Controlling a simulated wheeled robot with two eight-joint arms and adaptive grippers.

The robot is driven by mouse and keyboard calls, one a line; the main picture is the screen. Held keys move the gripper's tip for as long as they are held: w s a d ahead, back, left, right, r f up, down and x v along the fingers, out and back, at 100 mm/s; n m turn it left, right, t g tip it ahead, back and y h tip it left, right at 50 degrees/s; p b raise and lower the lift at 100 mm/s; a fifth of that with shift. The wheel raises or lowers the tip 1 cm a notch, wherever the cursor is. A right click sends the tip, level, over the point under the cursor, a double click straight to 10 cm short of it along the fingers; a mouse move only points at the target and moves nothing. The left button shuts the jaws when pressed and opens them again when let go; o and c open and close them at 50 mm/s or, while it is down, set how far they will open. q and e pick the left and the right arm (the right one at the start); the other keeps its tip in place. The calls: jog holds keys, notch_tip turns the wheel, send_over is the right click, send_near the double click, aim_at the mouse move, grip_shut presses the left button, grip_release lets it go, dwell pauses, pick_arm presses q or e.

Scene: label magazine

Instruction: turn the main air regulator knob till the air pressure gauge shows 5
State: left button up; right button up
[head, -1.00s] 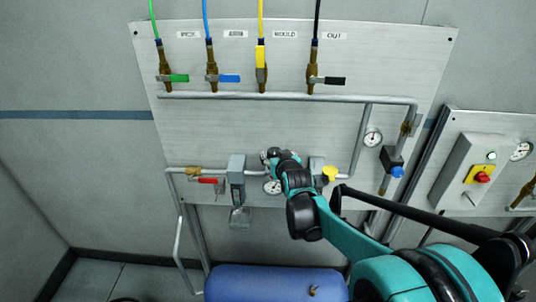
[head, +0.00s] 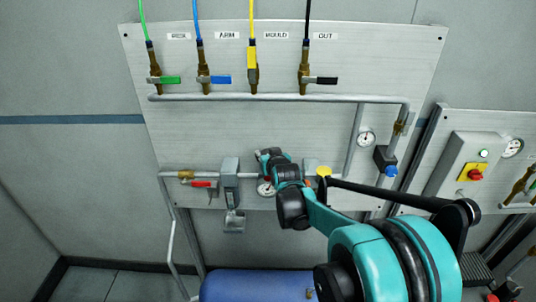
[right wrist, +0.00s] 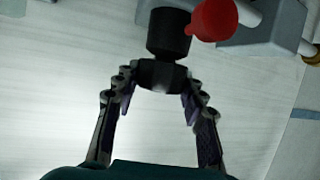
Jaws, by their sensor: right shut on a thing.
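My right gripper (right wrist: 160,100) is shut on a black knob (right wrist: 163,74), which shows between its fingers in the right wrist view. A black neck (right wrist: 168,32) joins the knob to the fitting behind it. In the head view my right gripper (head: 270,157) is at the lower pipe of the panel and hides the knob. A round white gauge (head: 265,188) sits just below it, partly covered; its reading is too small to tell. Another gauge (head: 366,139) is at the upper right, also unreadable. My left gripper is not in view.
A grey box (head: 230,180) and a red lever (head: 204,184) are left of the gripper; a yellow knob (head: 323,171) is to the right. A blue knob (head: 391,172) is further right. A blue tank (head: 255,286) lies below. A red part (right wrist: 213,19) is close to the held knob.

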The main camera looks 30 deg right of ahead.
jog(key=shift+d+n+y, duration=0.1)
jog(key=shift+n+y, duration=0.5)
jog(key=shift+y, duration=0.1)
jog(key=shift+n+t+y, duration=0.4)
jog(key=shift+n+y, duration=0.6)
jog(key=shift+y, duration=0.1)
jog(key=shift+n+y, duration=1.3)
jog(key=shift+y, duration=0.3)
jog(key=o, duration=1.2)
